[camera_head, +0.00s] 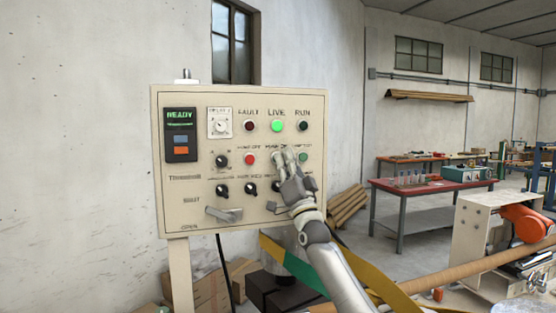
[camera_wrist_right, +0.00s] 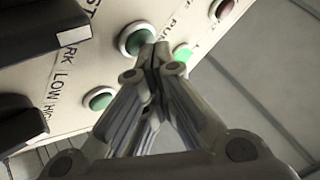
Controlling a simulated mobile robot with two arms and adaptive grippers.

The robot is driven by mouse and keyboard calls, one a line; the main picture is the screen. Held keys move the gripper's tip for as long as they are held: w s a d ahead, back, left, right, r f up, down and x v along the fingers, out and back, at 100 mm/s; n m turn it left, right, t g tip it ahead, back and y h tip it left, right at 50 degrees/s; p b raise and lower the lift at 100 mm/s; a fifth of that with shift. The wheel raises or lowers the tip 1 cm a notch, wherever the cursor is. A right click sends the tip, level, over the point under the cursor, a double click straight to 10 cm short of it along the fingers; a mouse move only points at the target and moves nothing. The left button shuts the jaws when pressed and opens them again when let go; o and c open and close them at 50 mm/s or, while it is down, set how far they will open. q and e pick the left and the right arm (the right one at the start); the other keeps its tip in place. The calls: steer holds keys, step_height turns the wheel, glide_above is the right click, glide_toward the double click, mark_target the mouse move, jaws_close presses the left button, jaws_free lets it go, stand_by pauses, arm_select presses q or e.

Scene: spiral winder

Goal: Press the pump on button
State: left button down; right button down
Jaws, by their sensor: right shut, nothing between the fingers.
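The control panel (camera_head: 236,100) stands upright on a post in the head view. My right gripper (camera_head: 283,157) is shut and empty, its fingertips in front of the pump on button's place, right of the red pump off button (camera_head: 250,159). The fingers mostly hide the pump on button in the head view. In the wrist view the closed fingertips (camera_wrist_right: 154,50) are at the lower right edge of a green button (camera_wrist_right: 135,38), which looks like the pump on button. I cannot tell whether they touch it. My left gripper is not in view.
A green button (camera_head: 303,157) sits right of my fingers. The live lamp (camera_head: 277,126) above glows green, between the dark fault lamp (camera_head: 249,126) and run lamp (camera_head: 303,126). Black knobs (camera_head: 222,190) line the lower row. A grey handle (camera_head: 224,214) sticks out at lower left.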

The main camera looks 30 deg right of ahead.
steer(key=shift+s+a+f, duration=0.1)
steer(key=shift+s+a, duration=0.05)
steer(key=shift+s, duration=0.5)
steer(key=s, duration=0.2)
steer(key=s+a, duration=0.1)
steer(key=s, duration=0.2)
steer(key=shift+a+p, duration=0.1)
steer(key=shift+p, duration=0.3)
steer(key=shift+w, duration=0.1)
stand_by(0.4)
